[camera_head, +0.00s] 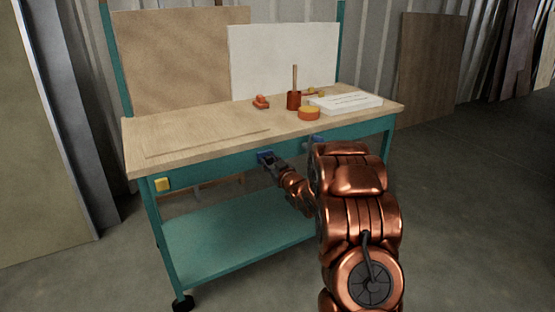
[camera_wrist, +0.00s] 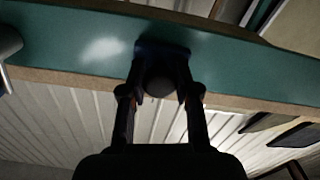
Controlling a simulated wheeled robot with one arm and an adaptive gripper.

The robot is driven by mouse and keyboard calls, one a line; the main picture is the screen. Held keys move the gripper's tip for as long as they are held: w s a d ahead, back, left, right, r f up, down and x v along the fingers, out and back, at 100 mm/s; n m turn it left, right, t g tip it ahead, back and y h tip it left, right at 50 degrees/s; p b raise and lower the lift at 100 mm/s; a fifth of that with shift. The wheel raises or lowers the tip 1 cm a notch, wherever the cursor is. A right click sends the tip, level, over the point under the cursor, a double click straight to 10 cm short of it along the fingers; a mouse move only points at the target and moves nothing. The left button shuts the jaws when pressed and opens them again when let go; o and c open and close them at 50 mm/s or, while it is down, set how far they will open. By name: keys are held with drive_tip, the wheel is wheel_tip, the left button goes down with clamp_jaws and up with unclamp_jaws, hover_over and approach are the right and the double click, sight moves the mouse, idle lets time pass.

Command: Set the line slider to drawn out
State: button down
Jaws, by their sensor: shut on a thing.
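A small dark blue block (camera_head: 264,154), which looks like the line slider, sits on the teal front rail of the workbench. My gripper (camera_head: 271,161) reaches it from the front right. In the wrist view the blue block (camera_wrist: 161,48) is against the teal rail, and my gripper (camera_wrist: 160,82) has its two fingers closed on it, one on each side. A dark rounded part shows between the fingers. The track and the slider's setting cannot be made out.
The workbench (camera_head: 215,138) holds an orange round tin (camera_head: 308,113), a red cup (camera_head: 293,100), a small red-orange item (camera_head: 261,102) and a white slab (camera_head: 345,102). A yellow block (camera_head: 162,184) and another blue part (camera_head: 313,140) are on the front rail. A teal shelf (camera_head: 235,240) lies below.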

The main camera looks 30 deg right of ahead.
drive_tip(key=shift+d, duration=0.4)
drive_tip(key=c, duration=0.8)
unclamp_jaws()
drive_tip(key=shift+s, duration=0.1)
drive_tip(key=s, duration=1.1)
drive_tip(key=shift+s, duration=0.4)
drive_tip(key=shift+a, duration=0.15)
